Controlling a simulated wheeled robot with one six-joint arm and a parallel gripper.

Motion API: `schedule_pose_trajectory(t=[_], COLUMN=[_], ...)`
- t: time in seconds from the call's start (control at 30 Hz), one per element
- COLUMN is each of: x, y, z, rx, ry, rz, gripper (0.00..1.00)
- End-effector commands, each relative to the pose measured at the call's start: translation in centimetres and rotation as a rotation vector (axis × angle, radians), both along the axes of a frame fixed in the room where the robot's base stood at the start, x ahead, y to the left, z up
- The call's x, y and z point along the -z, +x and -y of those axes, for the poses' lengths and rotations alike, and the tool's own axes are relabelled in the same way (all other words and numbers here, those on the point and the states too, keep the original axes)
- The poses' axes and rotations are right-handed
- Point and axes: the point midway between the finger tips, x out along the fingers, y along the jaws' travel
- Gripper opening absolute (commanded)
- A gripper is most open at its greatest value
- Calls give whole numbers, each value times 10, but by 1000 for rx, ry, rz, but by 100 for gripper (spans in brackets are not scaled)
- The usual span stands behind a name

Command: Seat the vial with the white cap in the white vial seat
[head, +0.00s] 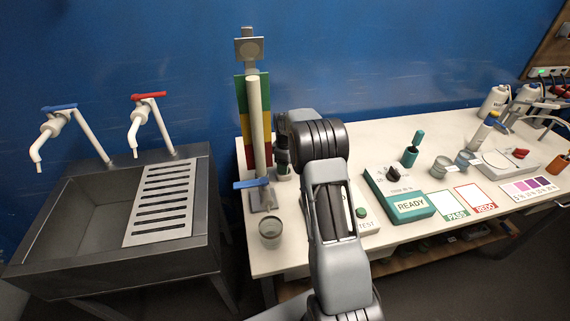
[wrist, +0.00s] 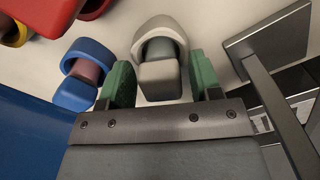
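In the wrist view, the vial with the white cap (wrist: 160,82) has a pale block-shaped cap and a grey-green body. It stands at the white vial seat (wrist: 163,22), whose ring curves around its body; how deep it sits cannot be told. My gripper (wrist: 163,80) has green fingertips spread on both sides of the cap. A gap shows on the right; the left finger is very close to the cap, and contact is not clear. In the head view my arm hides the seat and vial.
A blue-capped vial (wrist: 75,93) stands in a blue seat (wrist: 88,48) close beside my left finger. Red and yellow parts lie at the upper left. A dark grey plate (wrist: 265,40) is at the right.

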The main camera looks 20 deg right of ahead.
Motion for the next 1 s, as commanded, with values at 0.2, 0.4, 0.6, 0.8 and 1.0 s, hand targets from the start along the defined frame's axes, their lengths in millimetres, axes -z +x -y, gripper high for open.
schedule_pose_trajectory(t=[0.2,0.4,0.6,0.8,1.0], x=[0,-3,-30,-72,-108], y=[0,0,1,1,1], z=[0,0,0,0,0], rx=[0,0,0,0,0], ry=[0,0,-1,-1,-1], rz=[0,1,4,6,4], gripper=[70,70,70,70,70])
